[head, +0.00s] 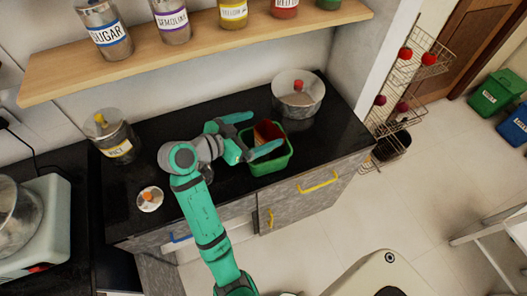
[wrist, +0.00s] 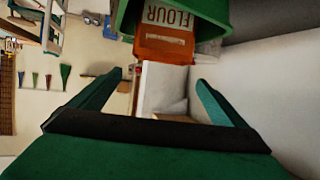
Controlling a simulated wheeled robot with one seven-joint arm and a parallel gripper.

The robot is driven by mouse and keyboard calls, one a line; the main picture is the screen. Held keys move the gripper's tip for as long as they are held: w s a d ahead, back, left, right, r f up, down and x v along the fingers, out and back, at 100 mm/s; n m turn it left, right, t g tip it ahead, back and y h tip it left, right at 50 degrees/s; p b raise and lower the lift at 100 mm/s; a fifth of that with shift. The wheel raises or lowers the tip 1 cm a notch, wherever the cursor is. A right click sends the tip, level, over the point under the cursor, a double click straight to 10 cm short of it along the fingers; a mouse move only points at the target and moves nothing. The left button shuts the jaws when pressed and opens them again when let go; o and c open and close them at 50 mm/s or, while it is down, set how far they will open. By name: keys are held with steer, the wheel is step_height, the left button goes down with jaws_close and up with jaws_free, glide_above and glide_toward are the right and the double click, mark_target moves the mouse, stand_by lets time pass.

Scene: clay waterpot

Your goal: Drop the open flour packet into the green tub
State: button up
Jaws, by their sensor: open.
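The green tub (head: 272,166) stands on the black counter, right of centre in the head view. The orange-brown flour packet (head: 267,131) sits in the tub with its upper part showing above the rim. In the wrist view the packet (wrist: 165,45) shows its white FLOUR label upside down, against the green tub wall (wrist: 213,18). My gripper (head: 266,130) is over the tub with its fingers spread on either side of the packet. In the wrist view the open fingers (wrist: 160,80) have a gap between them, and the packet lies beyond their tips. The tub's floor is hidden.
A metal pot (head: 298,100) with a red knob stands behind the tub. A lidded glass jar (head: 118,150) and a small round item (head: 150,200) stand to the left. A wooden shelf (head: 190,58) with several jars hangs above. The counter's front edge is close to the tub.

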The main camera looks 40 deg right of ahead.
steer(key=v, duration=0.8)
steer(key=shift+s+a, duration=0.1)
steer(key=shift+s, duration=0.05)
